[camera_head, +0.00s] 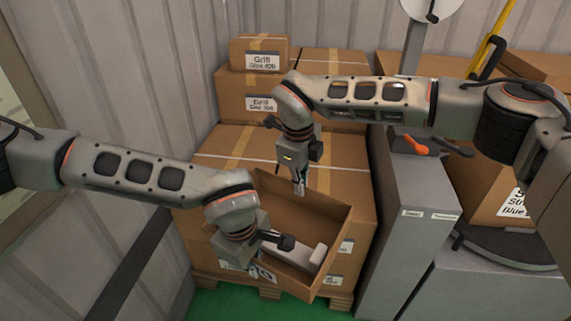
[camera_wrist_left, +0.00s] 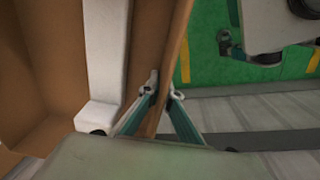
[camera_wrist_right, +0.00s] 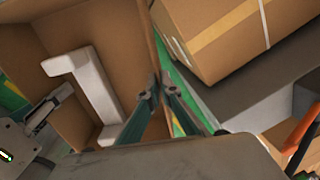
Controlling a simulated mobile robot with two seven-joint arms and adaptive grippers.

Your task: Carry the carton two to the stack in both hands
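The open-topped brown carton (camera_head: 322,218) is tilted in front of the stack. A pale block-like insert (camera_head: 290,255) lies inside it. My left gripper (camera_head: 284,243) is at its near left side; in the left wrist view its fingers (camera_wrist_left: 160,94) are closed on both sides of the carton wall (camera_wrist_left: 172,50). My right gripper (camera_head: 299,188) is at the far rim; in the right wrist view its fingers (camera_wrist_right: 160,90) pinch the other carton wall (camera_wrist_right: 149,40). The stack's large strapped carton (camera_head: 215,150) stands behind, partly hidden by my arms and the carton.
Smaller labelled cartons (camera_head: 258,54) stand on the stack's back. A wooden pallet (camera_head: 235,284) lies under the stack on green floor (camera_head: 215,305). A grey cabinet (camera_head: 405,255) stands close on the right, with an orange-handled tool (camera_head: 415,146) on top. Corrugated walls close the left and back.

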